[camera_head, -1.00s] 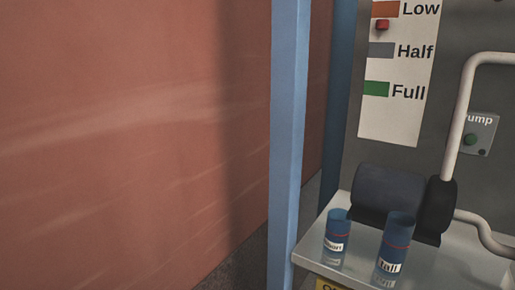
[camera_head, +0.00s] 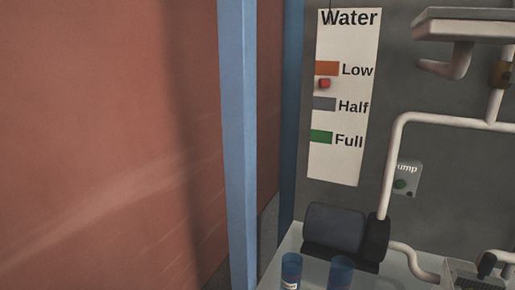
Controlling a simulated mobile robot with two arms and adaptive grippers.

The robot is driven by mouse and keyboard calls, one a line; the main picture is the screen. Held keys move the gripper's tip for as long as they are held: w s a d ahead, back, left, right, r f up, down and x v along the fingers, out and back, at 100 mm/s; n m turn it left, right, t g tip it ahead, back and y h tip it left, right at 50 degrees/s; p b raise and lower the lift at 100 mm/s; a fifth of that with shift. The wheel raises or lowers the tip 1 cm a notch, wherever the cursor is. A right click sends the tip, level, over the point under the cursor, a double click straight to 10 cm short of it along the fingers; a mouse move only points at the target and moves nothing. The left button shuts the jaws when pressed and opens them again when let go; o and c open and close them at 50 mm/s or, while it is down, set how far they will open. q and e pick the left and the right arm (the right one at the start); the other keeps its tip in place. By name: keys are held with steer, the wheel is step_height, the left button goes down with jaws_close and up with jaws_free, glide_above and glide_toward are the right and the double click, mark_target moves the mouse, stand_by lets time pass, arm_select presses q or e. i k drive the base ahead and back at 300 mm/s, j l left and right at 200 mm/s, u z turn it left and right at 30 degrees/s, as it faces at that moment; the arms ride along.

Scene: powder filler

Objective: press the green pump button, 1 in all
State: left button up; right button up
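The green pump button (camera_head: 400,184) sits on a small grey plate (camera_head: 409,178) on the dark grey panel, at the right in the head view. The plate's label is partly hidden behind a pale pipe that runs down just left of the button. The button itself shows in full. Neither of my grippers is in the head view.
A water chart (camera_head: 343,160) with a red marker (camera_head: 324,84) hangs left of the plate. A dark motor (camera_head: 338,229) and two blue cylinders, one at the left (camera_head: 291,268) and one at the right (camera_head: 341,272), stand on the shelf below. A blue post (camera_head: 238,150) rises at the left.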

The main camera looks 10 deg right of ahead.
mark_target(400, 183)
steer(key=z, duration=1.2)
